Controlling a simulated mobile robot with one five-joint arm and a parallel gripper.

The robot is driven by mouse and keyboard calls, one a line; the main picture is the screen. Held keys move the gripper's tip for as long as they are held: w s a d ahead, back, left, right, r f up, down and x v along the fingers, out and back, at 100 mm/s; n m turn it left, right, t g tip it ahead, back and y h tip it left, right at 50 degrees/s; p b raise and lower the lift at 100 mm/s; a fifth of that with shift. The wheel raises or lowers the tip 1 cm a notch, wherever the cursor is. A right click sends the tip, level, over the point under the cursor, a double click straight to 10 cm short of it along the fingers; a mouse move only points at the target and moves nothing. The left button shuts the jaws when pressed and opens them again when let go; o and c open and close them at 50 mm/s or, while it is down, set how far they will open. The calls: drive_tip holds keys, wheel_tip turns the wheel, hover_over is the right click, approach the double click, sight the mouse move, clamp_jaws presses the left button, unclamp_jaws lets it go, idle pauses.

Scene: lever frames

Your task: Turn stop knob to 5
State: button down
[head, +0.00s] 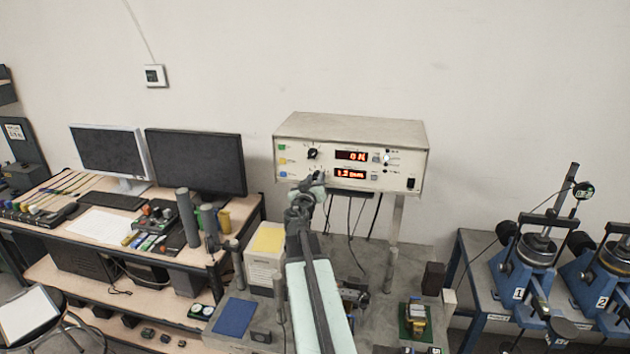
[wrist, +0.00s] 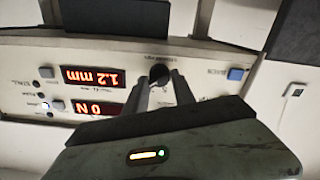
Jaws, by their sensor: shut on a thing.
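A beige control box (head: 290,125) stands against the wall on metal legs. Its front has two red displays and two knobs at their left in the head view. The upper black knob (head: 312,154) is uncovered there. My gripper (head: 318,180) is at the lower knob, which it mostly hides. In the wrist view, which is upside down, my gripper (wrist: 160,84) is shut on this dark round knob (wrist: 159,73). The lower display (head: 350,174) reads about 1.2 mm, and so does the inverted display (wrist: 93,77). The knob's label and pointer are too small to read.
Coloured buttons (head: 283,161) line the box's left edge. A blue-grey button (wrist: 236,74) is near the gripped knob. Cables hang below the box. Monitors (head: 195,162) stand at left, and blue machines (head: 528,265) at right.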

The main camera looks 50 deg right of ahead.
drive_tip(key=n, duration=0.3)
drive_tip(key=shift+n, duration=0.4)
drive_tip(key=n, duration=0.3)
drive_tip(key=shift+w+a+f+n, duration=0.1)
drive_tip(key=shift+n, duration=0.2)
drive_tip(key=n, duration=0.4)
drive_tip(key=shift+f+n, duration=0.1)
drive_tip(key=shift+n, duration=1.7)
drive_tip(key=c, duration=1.1)
unclamp_jaws()
drive_tip(key=shift+o, duration=0.2)
